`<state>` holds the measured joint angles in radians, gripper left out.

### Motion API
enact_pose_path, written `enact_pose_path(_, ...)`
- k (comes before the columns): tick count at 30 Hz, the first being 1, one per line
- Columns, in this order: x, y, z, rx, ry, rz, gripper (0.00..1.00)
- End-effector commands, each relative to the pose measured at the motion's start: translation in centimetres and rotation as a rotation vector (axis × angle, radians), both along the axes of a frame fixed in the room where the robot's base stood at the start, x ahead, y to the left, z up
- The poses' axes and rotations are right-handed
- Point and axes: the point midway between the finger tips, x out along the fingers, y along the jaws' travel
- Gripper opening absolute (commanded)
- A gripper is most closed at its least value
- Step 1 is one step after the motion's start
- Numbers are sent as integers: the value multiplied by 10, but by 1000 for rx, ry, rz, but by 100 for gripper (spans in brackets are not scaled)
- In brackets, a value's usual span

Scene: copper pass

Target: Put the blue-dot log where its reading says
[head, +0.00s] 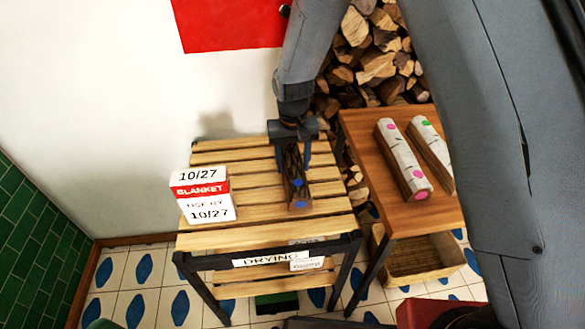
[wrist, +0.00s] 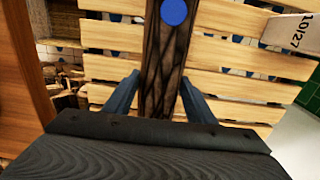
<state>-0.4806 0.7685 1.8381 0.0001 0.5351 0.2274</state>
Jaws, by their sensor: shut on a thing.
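The blue-dot log (head: 297,190) is dark-barked and carries blue dots. It is at the slatted rack marked DRYING (head: 215,238). My gripper (head: 293,158) is above its far part, with a finger on each side, shut on it. In the wrist view the log (wrist: 165,60) runs between the fingers of my gripper (wrist: 155,95), its blue dot near the top edge. I cannot tell whether the log rests on the slats or hangs just above them. No reading shows in these frames.
A brown table (head: 370,150) at right bears a pink-dot log (head: 402,160) and a green-dot log (head: 430,150). A wooden crate (head: 425,262) is below. Stacked firewood (head: 375,65) stands behind.

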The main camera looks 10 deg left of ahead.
Motion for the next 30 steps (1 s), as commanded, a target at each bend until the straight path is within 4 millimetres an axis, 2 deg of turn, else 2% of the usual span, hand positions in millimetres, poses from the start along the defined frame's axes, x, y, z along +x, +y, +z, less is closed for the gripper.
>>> enact_pose_path(6, 1, 0, -25, 0, -1, 0, 4)
enact_pose_path(17, 1, 0, -29, 1, -2, 0, 4)
enact_pose_path(18, 0, 0, -30, 0, 0, 0, 52)
enact_pose_path(21, 0, 0, -30, 0, 0, 0, 69)
enact_pose_path(30, 0, 0, -29, 0, -1, 0, 69)
